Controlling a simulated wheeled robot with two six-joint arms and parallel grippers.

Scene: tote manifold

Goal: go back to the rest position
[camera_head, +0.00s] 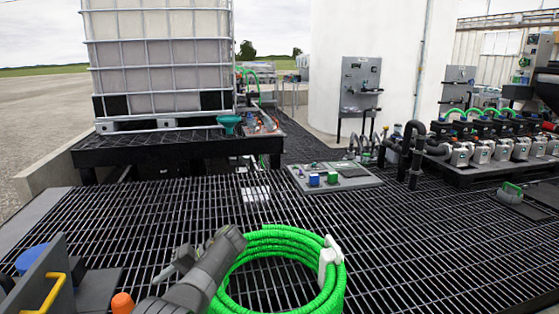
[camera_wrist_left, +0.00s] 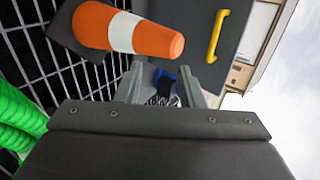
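My left gripper (camera_head: 172,264) is low in the head view, just left of a coiled green hose (camera_head: 283,245). In the left wrist view its two fingers (camera_wrist_left: 161,72) stand apart, with no object clearly held between them. A blue item shows beyond the fingers. The hose also shows at the left edge of the wrist view (camera_wrist_left: 18,122). My right gripper is in neither view.
An orange cone with a white band (camera_wrist_left: 130,32) is close to the left fingers. A grey panel with a yellow handle (camera_head: 45,292) stands at lower left. A caged tank (camera_head: 160,55) stands behind. Open black grating (camera_head: 430,240) lies to the right.

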